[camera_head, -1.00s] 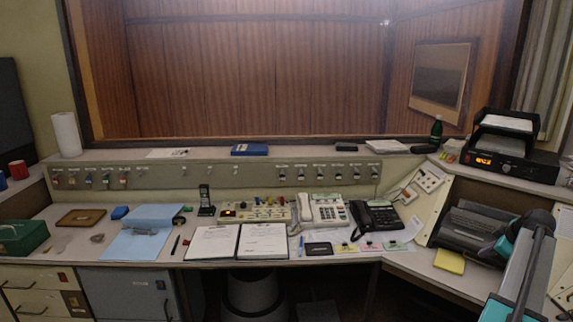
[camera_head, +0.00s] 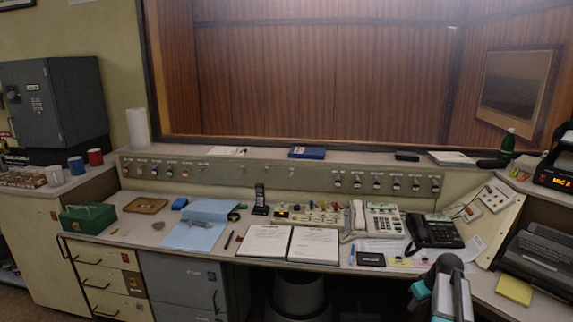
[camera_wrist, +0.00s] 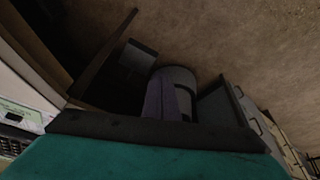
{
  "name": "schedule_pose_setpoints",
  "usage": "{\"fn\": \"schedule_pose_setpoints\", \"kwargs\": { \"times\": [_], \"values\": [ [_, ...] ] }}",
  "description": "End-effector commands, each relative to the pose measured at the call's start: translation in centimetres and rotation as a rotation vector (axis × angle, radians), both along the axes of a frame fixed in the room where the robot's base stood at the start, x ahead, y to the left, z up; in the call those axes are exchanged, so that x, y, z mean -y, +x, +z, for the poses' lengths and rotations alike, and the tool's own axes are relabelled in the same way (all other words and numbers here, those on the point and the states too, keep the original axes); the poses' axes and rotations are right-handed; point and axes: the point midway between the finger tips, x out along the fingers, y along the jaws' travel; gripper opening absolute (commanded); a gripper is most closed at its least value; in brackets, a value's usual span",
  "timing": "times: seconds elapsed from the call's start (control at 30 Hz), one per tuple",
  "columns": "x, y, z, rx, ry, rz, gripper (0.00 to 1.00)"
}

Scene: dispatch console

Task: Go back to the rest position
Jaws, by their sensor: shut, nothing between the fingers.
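My arm (camera_head: 445,290) shows in the head view at the lower right, a grey and teal link rising in front of the desk edge. The gripper's fingertips cannot be made out in the head view. In the wrist view, my gripper (camera_wrist: 155,128) fills the bottom as a dark band with a teal body behind it. It is shut and nothing is held. The wrist view looks down past the desk toward the floor.
The desk carries open binders (camera_head: 290,243), a black phone (camera_head: 435,233), a white phone (camera_head: 383,220) and a green box (camera_head: 88,218). A yellow pad (camera_head: 514,290) lies near the right edge. A grey bin (camera_head: 300,295) stands beneath; brown floor (camera_wrist: 250,45) looks clear.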

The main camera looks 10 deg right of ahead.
Motion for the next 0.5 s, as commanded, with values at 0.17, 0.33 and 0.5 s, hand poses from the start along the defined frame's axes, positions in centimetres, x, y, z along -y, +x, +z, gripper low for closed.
{"fn": "schedule_pose_setpoints", "kwargs": {
  "times": [0.17,0.33,0.5],
  "values": [
    [-7.0,0.5,-2.6,-0.056,0.027,-0.015,0.00],
    [-13.1,0.3,-4.9,-0.108,0.043,-0.036,0.00],
    [-18.9,-0.5,-7.0,-0.159,0.050,-0.057,0.00]
  ]
}}
